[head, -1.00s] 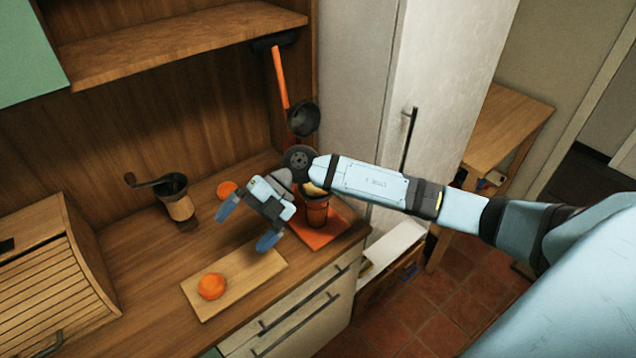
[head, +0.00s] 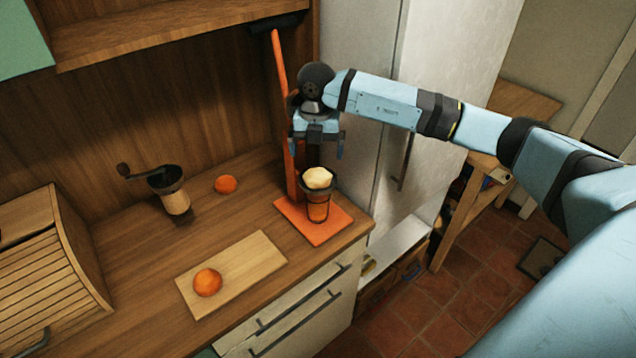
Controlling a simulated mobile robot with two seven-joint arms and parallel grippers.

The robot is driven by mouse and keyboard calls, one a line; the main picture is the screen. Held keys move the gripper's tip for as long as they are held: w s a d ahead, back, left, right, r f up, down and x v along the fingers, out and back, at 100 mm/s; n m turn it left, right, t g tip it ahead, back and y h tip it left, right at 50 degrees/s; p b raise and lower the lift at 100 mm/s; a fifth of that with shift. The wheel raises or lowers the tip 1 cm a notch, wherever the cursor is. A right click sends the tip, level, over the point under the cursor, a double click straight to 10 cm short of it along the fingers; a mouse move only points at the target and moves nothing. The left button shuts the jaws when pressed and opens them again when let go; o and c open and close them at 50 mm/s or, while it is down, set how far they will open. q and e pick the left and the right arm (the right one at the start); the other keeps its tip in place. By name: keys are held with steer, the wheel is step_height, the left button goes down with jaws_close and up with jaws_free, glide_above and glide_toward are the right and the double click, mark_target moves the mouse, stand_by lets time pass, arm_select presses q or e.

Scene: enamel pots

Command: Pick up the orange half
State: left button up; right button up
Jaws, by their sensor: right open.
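One round orange piece (head: 208,282) rests on the light wooden cutting board (head: 245,268), and another (head: 225,184) lies on the counter near the back wall. I cannot tell which is a half, as no cut face shows. My right gripper (head: 317,152) is open and empty, fingers pointing down, above the orange juicer stand (head: 312,225). A pale yellow dome (head: 317,178) sits in the stand's dark ring, below and apart from the fingers, with a glass (head: 317,210) under it. My left gripper is not in view.
A hand grinder (head: 173,190) stands near the back wall, and a slatted bread box (head: 50,265) is at the left. A tall orange lever (head: 280,75) rises behind my right gripper. The white fridge (head: 363,60) is at the right. Counter between board and grinder is clear.

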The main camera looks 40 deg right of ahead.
mark_target(318, 169)
step_height(318, 169, down, 3)
steer(key=shift+w+b, duration=0.1)
steer(key=shift+b, duration=0.35)
steer(key=f, duration=0.1)
steer(key=f+b, duration=0.2)
steer(key=shift+s+f, duration=0.3)
steer(key=shift+w+f, duration=0.1)
steer(key=shift+f, duration=0.35)
steer(key=shift+r, duration=0.1)
steer(key=shift+c, duration=0.5)
steer(key=c, duration=0.9)
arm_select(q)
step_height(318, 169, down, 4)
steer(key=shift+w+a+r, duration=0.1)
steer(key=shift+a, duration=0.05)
arm_select(e)
steer(key=shift+c, duration=0.3)
steer(key=shift+r, duration=0.1)
